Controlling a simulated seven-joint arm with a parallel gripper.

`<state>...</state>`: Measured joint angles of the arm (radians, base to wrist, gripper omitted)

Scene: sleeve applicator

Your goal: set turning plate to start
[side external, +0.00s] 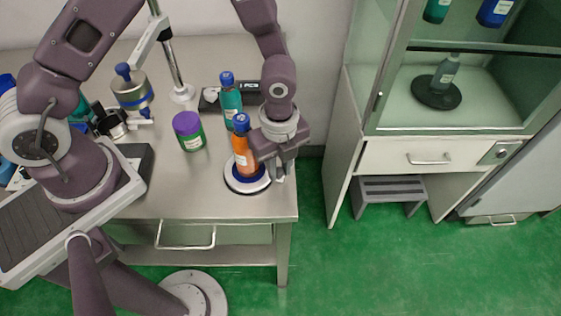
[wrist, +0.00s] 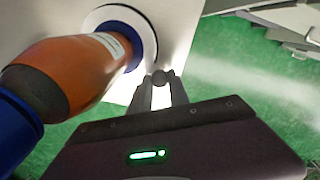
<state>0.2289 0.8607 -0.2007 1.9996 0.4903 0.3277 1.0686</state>
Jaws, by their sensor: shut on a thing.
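The turning plate (side external: 232,184) is a white disc with a dark blue ring, near the front right corner of the steel table. Its white rim also shows in the wrist view (wrist: 150,40). An orange bottle (side external: 245,161) with a blue cap and white label stands upright on the plate; it fills the left of the wrist view (wrist: 72,75). My gripper (side external: 279,173) is low at the plate's right side, beside the bottle. In the wrist view its fingertips (wrist: 161,86) are shut on a small dark knob (wrist: 160,75) at the plate's edge. The side view hides this knob.
A teal bottle (side external: 230,100) and a purple-capped green jar (side external: 189,132) stand behind and left of the plate. A metal stand (side external: 181,92) is further back. The table's right edge is close to my gripper, with green floor (side external: 330,265) beyond. A glass-fronted cabinet (side external: 440,150) stands at right.

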